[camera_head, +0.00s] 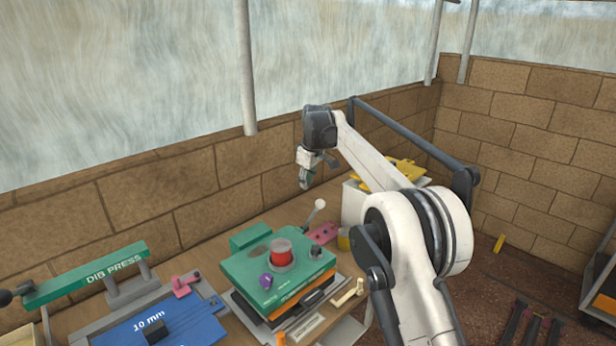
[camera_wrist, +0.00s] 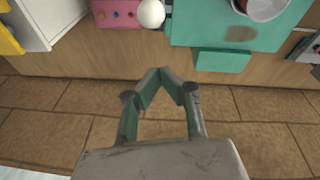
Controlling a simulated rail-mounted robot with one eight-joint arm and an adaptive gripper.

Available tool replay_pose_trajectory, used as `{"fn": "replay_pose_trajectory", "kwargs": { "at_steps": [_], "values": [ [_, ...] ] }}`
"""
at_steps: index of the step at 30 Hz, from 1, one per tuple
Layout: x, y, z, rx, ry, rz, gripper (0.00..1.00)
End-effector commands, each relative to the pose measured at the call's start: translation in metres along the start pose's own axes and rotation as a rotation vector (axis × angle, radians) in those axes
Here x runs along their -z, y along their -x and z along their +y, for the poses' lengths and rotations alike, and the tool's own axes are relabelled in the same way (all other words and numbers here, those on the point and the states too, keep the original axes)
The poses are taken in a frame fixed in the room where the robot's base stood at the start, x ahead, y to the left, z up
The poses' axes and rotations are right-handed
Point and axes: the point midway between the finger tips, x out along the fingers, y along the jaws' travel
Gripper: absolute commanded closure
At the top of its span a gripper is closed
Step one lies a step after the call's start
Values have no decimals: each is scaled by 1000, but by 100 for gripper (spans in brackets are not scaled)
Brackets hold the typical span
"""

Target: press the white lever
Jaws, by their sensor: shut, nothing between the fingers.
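The white lever (camera_head: 314,213) has a round knob and rises, tilted, from the back right of a green machine (camera_head: 238,270). Its knob (camera_wrist: 151,13) shows at the top edge of the wrist view, and its shaft is mostly hidden there. My gripper (camera_head: 304,184) hangs above the bench near the brick wall, higher than the lever and apart from it. In the wrist view its fingertips (camera_wrist: 161,72) meet, shut with nothing between them, and the knob is beyond them.
A pink block (camera_head: 322,233) lies close to the lever, beside a white box (camera_head: 352,203). A green press arm (camera_head: 85,276) and blue plate (camera_head: 160,325) are at left. The brick wall (camera_head: 185,190) runs behind the bench.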

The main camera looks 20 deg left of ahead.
Motion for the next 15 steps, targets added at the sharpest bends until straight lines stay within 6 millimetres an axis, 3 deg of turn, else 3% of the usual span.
{"fn": "replay_pose_trajectory", "kwargs": {
  "at_steps": [9,15],
  "values": [
    [0,-51,0,0,0,0,100],
    [-18,-54,0,0,-1,0,100]
  ]
}}
